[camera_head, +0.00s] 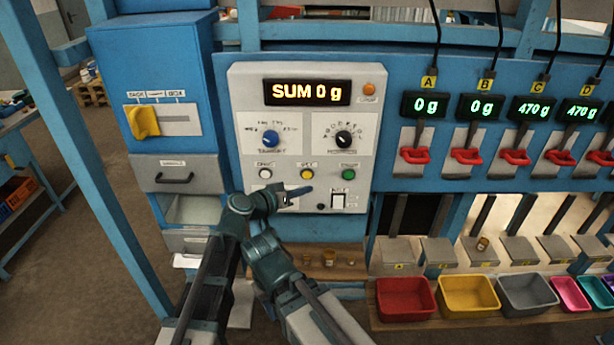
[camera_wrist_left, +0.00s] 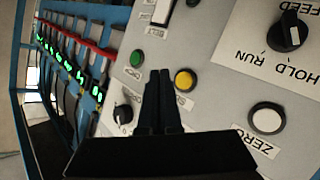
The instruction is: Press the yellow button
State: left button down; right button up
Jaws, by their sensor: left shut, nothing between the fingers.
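The yellow button (camera_head: 306,174) sits on the pale control panel, between a white button (camera_head: 265,174) and a green button (camera_head: 348,174). In the left wrist view, the yellow button (camera_wrist_left: 184,80) shows unobstructed just beside my fingertips. My left gripper (camera_head: 306,189) is shut and empty, its dark fingers pointing at the panel just below the yellow button in the head view. In the left wrist view, the closed fingers (camera_wrist_left: 160,76) appear between the green button (camera_wrist_left: 138,58) and the yellow one. I cannot tell whether they touch the panel. My right gripper is not in view.
A blue knob (camera_head: 269,139), a black knob (camera_head: 343,138) and a white rocker switch (camera_head: 338,202) are near the buttons. The display (camera_head: 308,93) reads SUM 0 g. Red levers (camera_head: 415,155) and coloured bins (camera_head: 405,299) stand to the right.

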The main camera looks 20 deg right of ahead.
pick_arm(q)
jog(key=shift+w+d, duration=0.25)
jog(key=shift+w, duration=0.65)
jog(key=shift+w+d, duration=0.25)
jog(key=shift+w, duration=0.6)
jog(key=shift+w, duration=0.1)
dwell(0.6)
jog(key=shift+w+d, duration=0.15)
jog(key=shift+w, duration=0.15)
jog(key=shift+w+d, duration=0.1)
jog(key=shift+w, duration=0.3)
dwell(0.7)
dwell(0.3)
jog(key=shift+s+a, duration=0.2)
jog(key=shift+s, duration=0.6)
jog(key=shift+s, duration=0.1)
jog(key=s, duration=0.2)
jog(key=s+a, duration=0.1)
jog(key=s, duration=0.1)
jog(key=shift+s+a, duration=0.2)
jog(key=shift+s, duration=0.15)
